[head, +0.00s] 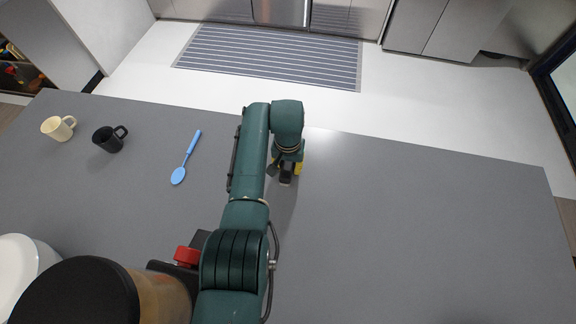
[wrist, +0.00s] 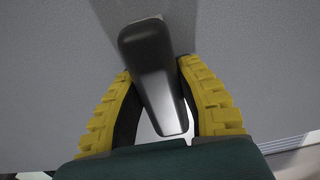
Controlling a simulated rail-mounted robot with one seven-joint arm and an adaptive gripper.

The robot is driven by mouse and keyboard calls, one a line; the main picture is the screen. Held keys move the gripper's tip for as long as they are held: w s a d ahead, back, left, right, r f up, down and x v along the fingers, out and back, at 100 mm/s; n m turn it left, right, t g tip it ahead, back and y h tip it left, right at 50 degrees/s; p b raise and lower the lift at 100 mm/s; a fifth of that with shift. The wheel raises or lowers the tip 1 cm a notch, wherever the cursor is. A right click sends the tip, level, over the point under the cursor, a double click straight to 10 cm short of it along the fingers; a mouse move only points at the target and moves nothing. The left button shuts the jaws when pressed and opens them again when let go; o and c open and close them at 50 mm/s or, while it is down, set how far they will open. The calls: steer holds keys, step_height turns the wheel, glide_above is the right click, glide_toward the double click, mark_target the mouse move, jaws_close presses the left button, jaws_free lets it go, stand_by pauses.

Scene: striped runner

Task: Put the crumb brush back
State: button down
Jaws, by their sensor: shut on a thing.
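The crumb brush (wrist: 147,48) is a dark, smooth, rounded block with a tapering body in the wrist view. My gripper (wrist: 156,72) is shut on it, with one yellow ridged finger on each side. In the head view my gripper (head: 287,167) is low over the grey counter, right of the blue spoon, and the dark brush (head: 286,174) shows only in part beneath it. I cannot tell whether the brush touches the counter. Its bristles are not visible.
A blue spoon (head: 185,160), a black mug (head: 108,140) and a cream mug (head: 57,128) stand on the left of the counter (head: 420,230). A dark-lidded container (head: 75,292) and a white round object (head: 18,268) are at the front left. The counter's right side is clear.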

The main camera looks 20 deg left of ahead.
mark_target(289, 163)
steer(key=c, duration=0.8)
jaws_free()
steer(key=shift+f, duration=0.15)
step_height(289, 163, up, 12)
steer(key=shift+r+p, duration=0.2)
steer(key=shift+p, duration=1.05)
steer(key=shift+d, duration=0.1)
